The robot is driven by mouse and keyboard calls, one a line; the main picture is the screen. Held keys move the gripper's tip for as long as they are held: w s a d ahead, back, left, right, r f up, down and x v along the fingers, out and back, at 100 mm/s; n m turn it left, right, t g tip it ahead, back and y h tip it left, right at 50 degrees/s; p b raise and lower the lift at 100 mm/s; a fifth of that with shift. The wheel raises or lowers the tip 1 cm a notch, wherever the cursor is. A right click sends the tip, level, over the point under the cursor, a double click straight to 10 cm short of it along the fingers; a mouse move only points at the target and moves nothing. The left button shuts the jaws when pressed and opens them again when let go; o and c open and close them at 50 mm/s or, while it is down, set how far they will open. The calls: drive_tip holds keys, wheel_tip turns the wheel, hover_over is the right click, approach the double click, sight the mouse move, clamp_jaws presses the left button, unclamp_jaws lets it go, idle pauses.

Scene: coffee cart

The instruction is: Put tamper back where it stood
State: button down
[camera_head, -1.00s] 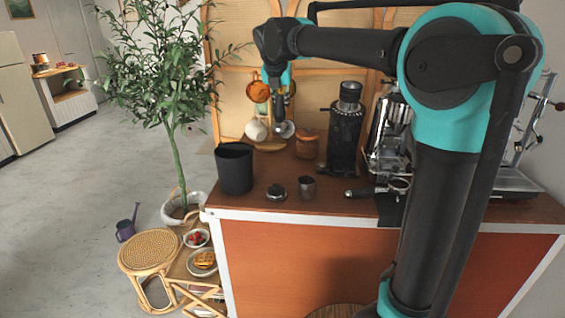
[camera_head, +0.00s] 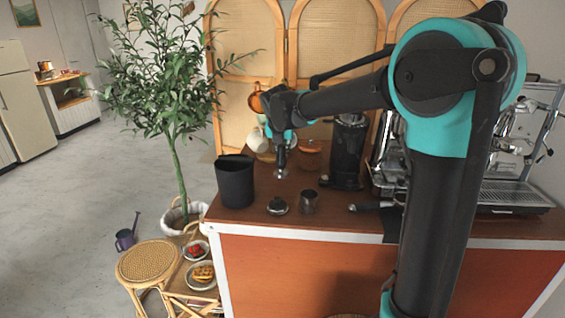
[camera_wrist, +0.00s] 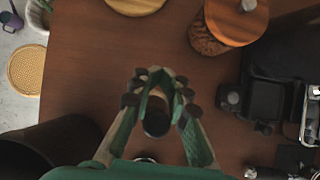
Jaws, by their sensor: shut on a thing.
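My gripper (camera_head: 280,149) is shut on the tamper (camera_head: 281,172), which hangs upright below it with its silver base down. The base is at or just above the wooden counter (camera_head: 345,222), behind a small round dark-and-silver tool (camera_head: 278,205); I cannot tell whether it touches. In the wrist view, my gripper's fingers (camera_wrist: 158,90) close around the dark tamper handle (camera_wrist: 156,123). The tamper's base is mostly hidden there.
A black bin (camera_head: 235,183) stands left of the tamper. A metal cup (camera_head: 309,201) stands to the front right. A wooden-lidded jar (camera_wrist: 235,20), a grinder (camera_head: 346,152) and a portafilter (camera_head: 370,208) are to the right.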

sight(281, 147)
drive_tip(key=shift+f, duration=2.15)
drive_tip(key=shift+f, duration=0.1)
drive_tip(key=c, duration=1.5)
unclamp_jaws()
drive_tip(key=shift+o, duration=0.2)
drive_tip(key=v, duration=1.2)
